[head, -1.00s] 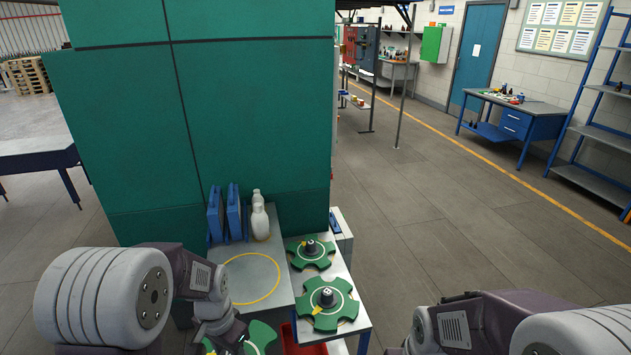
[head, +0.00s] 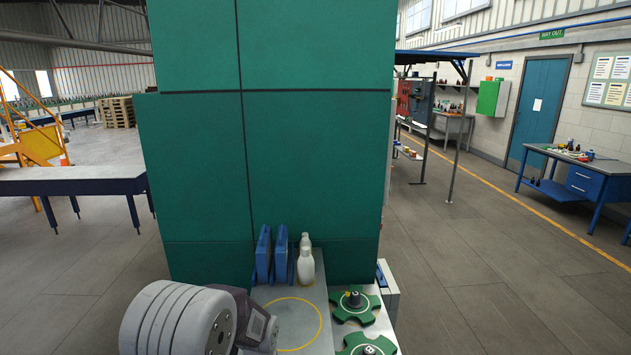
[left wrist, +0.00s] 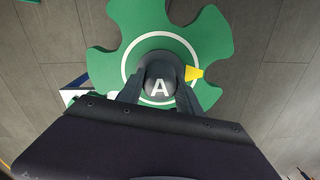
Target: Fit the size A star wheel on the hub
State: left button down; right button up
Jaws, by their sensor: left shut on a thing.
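The green size A star wheel (left wrist: 125,70) shows in the left wrist view, with a white ring, a yellow pointer and a dark central knob (left wrist: 159,82) marked A. My left gripper (left wrist: 158,92) is shut on this knob, a finger on each side. Grey floor shows around the wheel. In the head view only my left arm shows; its gripper and the held wheel are out of frame. I cannot make out the hub in either view. My right gripper is not in view.
Two more green star wheels, one far (head: 345,314) and one near (head: 350,352), lie on a pale surface at the lower right. A grey top with a yellow ring (head: 322,323) is beside them. Blue holders (head: 263,258) and white bottles (head: 305,267) stand behind, against a tall green cabinet (head: 315,170).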

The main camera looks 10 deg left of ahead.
pick_arm(q)
jog(key=shift+d, duration=0.1)
jog(key=d, duration=1.2)
jog(key=shift+r, duration=0.1)
